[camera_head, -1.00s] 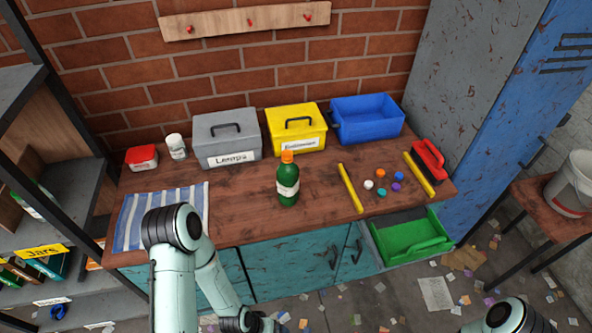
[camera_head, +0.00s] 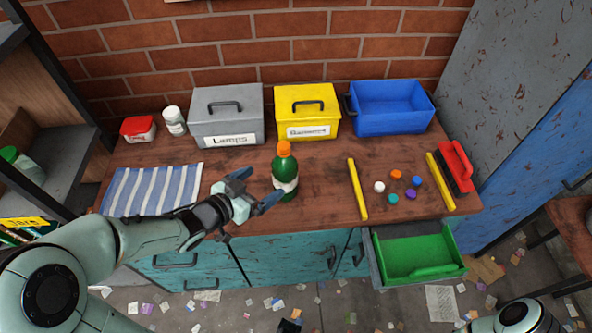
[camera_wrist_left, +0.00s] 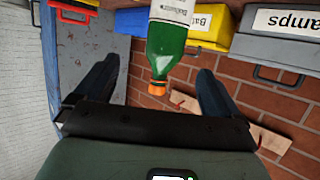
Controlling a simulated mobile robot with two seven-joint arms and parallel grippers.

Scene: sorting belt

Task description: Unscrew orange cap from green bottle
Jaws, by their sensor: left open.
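The green bottle (camera_head: 285,171) stands upright on the wooden workbench (camera_head: 320,205), with a white label. Its orange cap (camera_head: 284,148) sits on top of the neck. My left gripper (camera_head: 258,188) is open and empty, just left of the bottle at about its lower half. In the left wrist view, the picture is turned over: the bottle (camera_wrist_left: 166,42) hangs neck down, and its cap (camera_wrist_left: 158,88) shows between my left fingers (camera_wrist_left: 157,88), apparently beyond them.
Behind stand a grey box (camera_head: 228,114), a yellow box (camera_head: 306,110) and an open blue bin (camera_head: 391,106). A striped cloth (camera_head: 152,190) lies left. Right are yellow bars (camera_head: 357,189), several coloured caps (camera_head: 396,175), a red brush (camera_head: 455,165) and an open green drawer (camera_head: 418,256).

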